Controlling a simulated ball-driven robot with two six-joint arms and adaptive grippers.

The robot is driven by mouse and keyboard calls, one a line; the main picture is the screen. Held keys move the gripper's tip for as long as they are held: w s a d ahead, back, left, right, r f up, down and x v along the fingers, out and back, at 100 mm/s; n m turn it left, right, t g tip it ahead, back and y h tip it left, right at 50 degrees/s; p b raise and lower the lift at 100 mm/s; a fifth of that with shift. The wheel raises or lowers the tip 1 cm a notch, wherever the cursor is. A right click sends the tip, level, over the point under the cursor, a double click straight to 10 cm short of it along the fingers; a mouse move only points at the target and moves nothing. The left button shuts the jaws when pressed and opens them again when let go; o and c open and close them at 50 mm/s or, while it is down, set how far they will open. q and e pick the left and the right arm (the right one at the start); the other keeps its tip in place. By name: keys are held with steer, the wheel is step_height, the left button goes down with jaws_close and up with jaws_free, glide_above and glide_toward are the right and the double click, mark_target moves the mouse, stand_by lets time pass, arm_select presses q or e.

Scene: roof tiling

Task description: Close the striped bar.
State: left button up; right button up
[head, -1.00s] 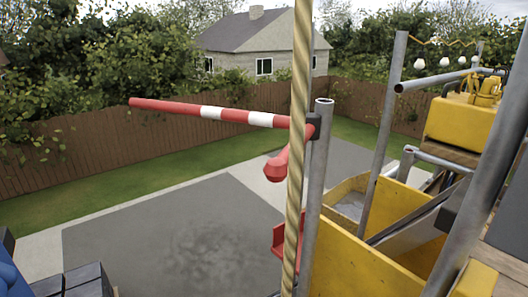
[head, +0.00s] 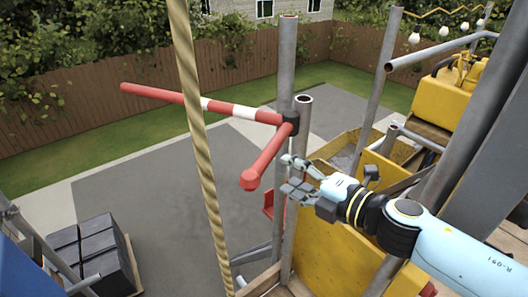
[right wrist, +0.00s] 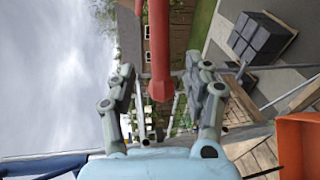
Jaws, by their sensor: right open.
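The striped bar (head: 205,104), red with white bands, stretches from a dark clamp (head: 291,122) on an upright grey post out to the left. A plain red arm (head: 268,158) with a thicker end runs from the same clamp toward me. My right gripper (head: 290,176) is open just right of this red arm in the head view. In the right wrist view the red arm (right wrist: 159,45) lies between the two spread fingers, its thick end pointing toward the palm; I cannot tell whether they touch it. My left gripper is not in view.
A twisted rope (head: 200,140) hangs in front of the bar. Yellow chute panels (head: 335,255) and grey poles (head: 375,90) stand close around my right arm. Dark stacked blocks (head: 92,255) sit on a pallet at lower left. Grey paving (head: 140,190) lies open below.

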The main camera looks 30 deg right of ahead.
mark_target(269, 163)
steer(key=x, duration=0.9)
jaws_close()
